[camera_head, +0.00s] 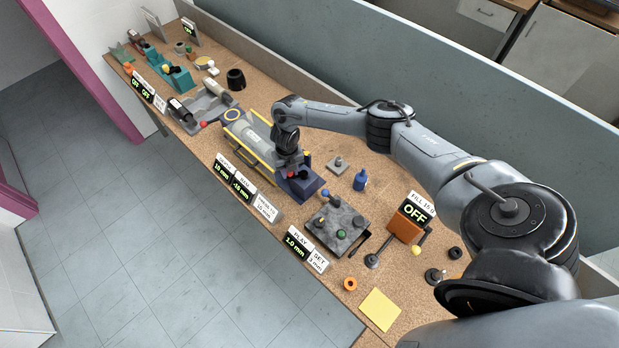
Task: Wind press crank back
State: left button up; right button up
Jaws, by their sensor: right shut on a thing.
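My right gripper (291,166) points down at the end of my grey arm and is shut on the press crank. The crank is mostly hidden by the gripper; a small red spot (292,175) shows just below the fingers. The dark blue press block (309,186) sits under and beside the gripper, at the right end of a yellow-edged bed with a pale cylinder (246,136). Signs stand in front: one reads 15 mm (225,166), one -45 mm (243,186), and one looks like PRESS TO 10 mm (264,207). My left gripper is not in view.
A grey plate with coloured knobs (340,226) and an orange box (407,222) marked OFF lie to the right. A blue bottle (360,180) stands behind. A yellow sheet (380,309) and orange ring (350,284) lie near the bench's front edge. A low wall (330,72) runs behind.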

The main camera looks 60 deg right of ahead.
jog(key=shift+s+a+n, duration=0.15)
jog(key=shift+n, duration=0.45)
jog(key=n, duration=0.1)
jog(key=s+n+b, duration=0.1)
jog(key=n, duration=0.1)
jog(key=a+n, duration=0.1)
jog(key=shift+s+n, duration=0.4)
jog(key=o, duration=1.9)
jog(key=shift+c, duration=0.2)
jog(key=shift+r, duration=0.1)
notch_tip(320, 180, up, 6)
jog(key=p, duration=0.4)
